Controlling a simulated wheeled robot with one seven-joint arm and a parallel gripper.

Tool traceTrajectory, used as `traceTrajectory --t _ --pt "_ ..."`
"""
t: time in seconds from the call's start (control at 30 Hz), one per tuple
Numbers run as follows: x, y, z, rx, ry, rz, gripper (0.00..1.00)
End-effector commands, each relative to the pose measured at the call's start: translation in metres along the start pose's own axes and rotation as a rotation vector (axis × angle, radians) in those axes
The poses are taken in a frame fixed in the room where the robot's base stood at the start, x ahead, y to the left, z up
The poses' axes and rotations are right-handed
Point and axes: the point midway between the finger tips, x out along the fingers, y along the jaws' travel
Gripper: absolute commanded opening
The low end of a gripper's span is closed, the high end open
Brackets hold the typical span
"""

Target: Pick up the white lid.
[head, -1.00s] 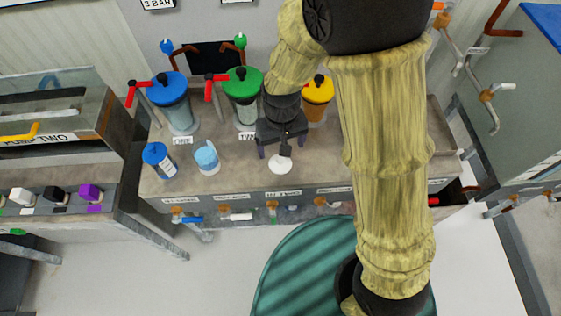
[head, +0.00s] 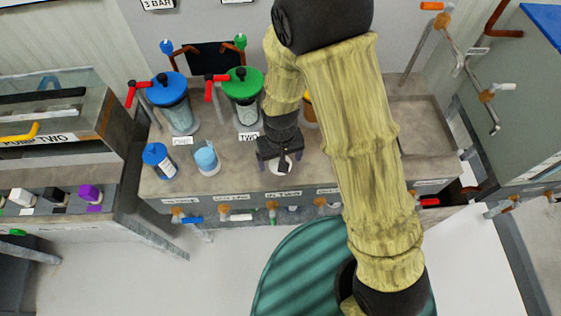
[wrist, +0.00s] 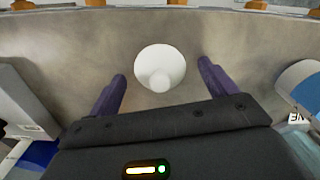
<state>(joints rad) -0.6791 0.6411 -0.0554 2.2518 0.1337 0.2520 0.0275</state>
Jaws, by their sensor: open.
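The white lid (wrist: 160,66) is a round disc with a knob on top. It lies on the grey bench top, near the bench's front edge. In the wrist view it sits between and just beyond the two purple fingers of my gripper (wrist: 160,88), apart from both. My gripper is open and empty. In the head view my gripper (head: 281,170) is above the lid (head: 285,167), and only a small white part of the lid shows past it.
A blue-topped canister (head: 170,100), a green-topped canister (head: 243,95), a small blue bottle (head: 158,160) and a light-blue cup (head: 206,158) stand left of my gripper. A yellow-topped canister (head: 309,108) is mostly behind my arm. Labelled valves line the bench front.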

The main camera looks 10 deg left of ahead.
Motion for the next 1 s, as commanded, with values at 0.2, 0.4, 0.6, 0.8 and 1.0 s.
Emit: traceTrajectory --t 0.2,0.4,0.6,0.8,1.0 --pt "0.0007 -0.0001 -0.0002 0.0 0.001 0.0 0.85" --pt "0.0005 -0.0001 -0.0002 0.0 0.001 0.0 0.85" --pt "0.0005 -0.0001 -0.0002 0.0 0.001 0.0 0.69" --pt "0.0005 -0.0001 -0.0002 0.0 0.001 0.0 0.37" --pt "0.0004 -0.0001 -0.0002 0.0 0.001 0.0 0.36"
